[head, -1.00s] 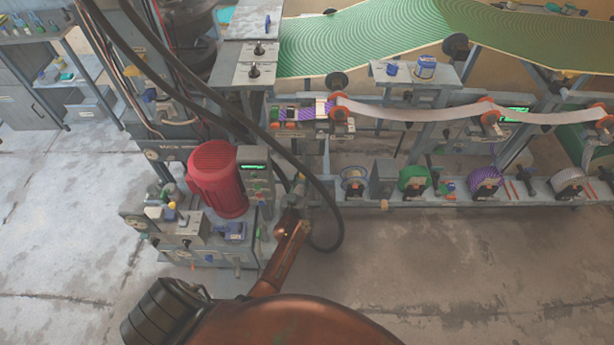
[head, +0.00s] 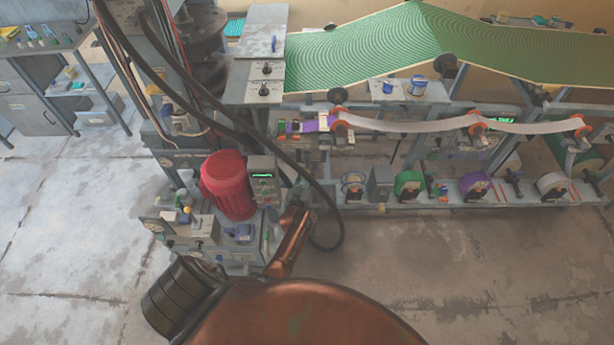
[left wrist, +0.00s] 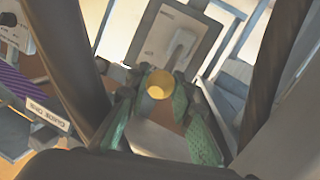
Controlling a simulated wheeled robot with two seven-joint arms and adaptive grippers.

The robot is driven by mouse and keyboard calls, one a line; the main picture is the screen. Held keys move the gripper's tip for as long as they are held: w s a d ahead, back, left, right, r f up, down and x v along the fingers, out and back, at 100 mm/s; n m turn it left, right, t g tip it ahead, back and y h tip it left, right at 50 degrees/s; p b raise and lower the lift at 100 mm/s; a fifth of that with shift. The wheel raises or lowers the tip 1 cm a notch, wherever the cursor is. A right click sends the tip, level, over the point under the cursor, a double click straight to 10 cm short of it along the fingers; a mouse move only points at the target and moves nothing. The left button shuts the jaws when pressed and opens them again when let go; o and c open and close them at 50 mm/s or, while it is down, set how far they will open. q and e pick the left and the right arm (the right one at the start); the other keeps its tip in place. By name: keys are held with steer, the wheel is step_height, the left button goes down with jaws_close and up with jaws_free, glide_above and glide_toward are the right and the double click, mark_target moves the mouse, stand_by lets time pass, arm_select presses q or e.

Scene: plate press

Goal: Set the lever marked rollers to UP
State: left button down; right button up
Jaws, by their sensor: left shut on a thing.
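In the left wrist view a lever with a round yellow knob (left wrist: 159,84) stands in front of a pale grey plate (left wrist: 160,30). The plate bears small markings too blurred to read, so I cannot confirm that this is the rollers lever. My left gripper (left wrist: 160,92), with green finger pads, is shut on the lever at its knob end. In the head view my left gripper (head: 298,210) is small and dark beside the machine, right of the red motor; the lever cannot be made out there. My right gripper is not in view.
A red motor (head: 227,185) and a control box with a green display (head: 264,180) stand just left of my gripper. A black hose (head: 322,190) loops close by on the right. Rollers and a white web (head: 410,125) extend right. The front floor is clear.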

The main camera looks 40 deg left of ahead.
arm_select(q)
steer(key=shift+w+a+r+p, duration=0.15)
steer(key=shift+w+r+p, duration=0.15)
steer(key=shift+r, duration=0.3)
steer(key=shift+w+a+r+p, duration=0.15)
steer(key=shift+w+r+p, duration=0.1)
steer(key=shift+r, duration=0.35)
steer(key=c, duration=2.1)
jaws_free()
steer(key=o, duration=0.4)
steer(key=shift+f, duration=0.15)
steer(key=shift+s, duration=0.1)
